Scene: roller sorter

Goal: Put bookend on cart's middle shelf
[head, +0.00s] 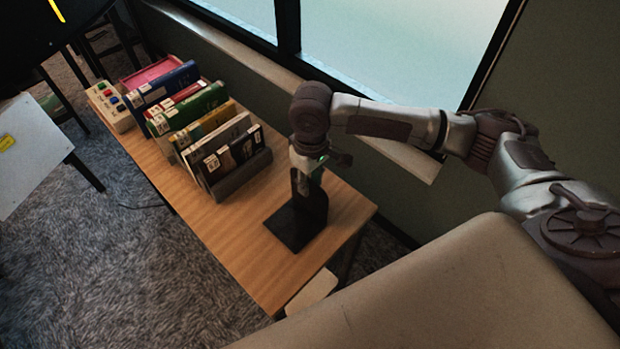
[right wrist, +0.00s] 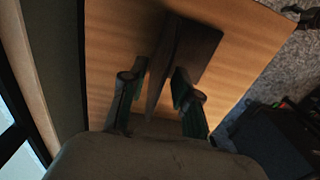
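The bookend (head: 288,226) is a black L-shaped piece standing upright on the near end of the wooden table (head: 235,245), its base flat on the wood. My right gripper (head: 309,170) is at the top of its upright plate. In the right wrist view, the two fingers (right wrist: 160,82) of this gripper are open, one on each side of the upright plate, with gaps showing; the bookend's base (right wrist: 200,50) lies on the table beyond. My left gripper is not in view. I cannot make out the cart or its middle shelf.
Several books (head: 185,112) stand in a row on the table, with a dark holder (head: 240,177) at their near end. A window sill (head: 250,57) runs behind. A white table (head: 30,150) stands left.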

